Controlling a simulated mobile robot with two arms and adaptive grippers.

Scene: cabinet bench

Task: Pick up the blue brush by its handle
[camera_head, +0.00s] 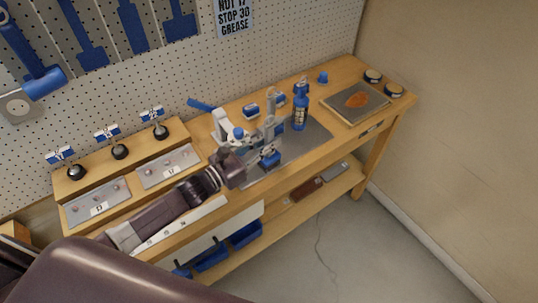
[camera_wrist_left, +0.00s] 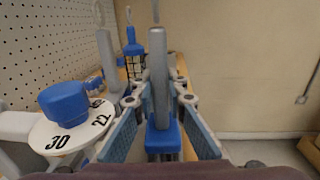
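My left gripper (camera_head: 267,156) is over the grey mat at the middle of the bench, and its two blue-padded fingers stand apart in the left wrist view (camera_wrist_left: 160,135). Between them is an upright grey piece with a blue block (camera_wrist_left: 163,138) at its lower end. Gaps show on both sides of it, and I cannot tell whether it is the brush. My right gripper is not in view.
A blue bottle (camera_head: 300,112) stands behind my left gripper. A white tool with a blue lever (camera_head: 202,104) is to the gripper's left. A numbered white dial (camera_wrist_left: 68,128) with a blue knob is close to the left finger. A tray (camera_head: 340,113) lies at the right.

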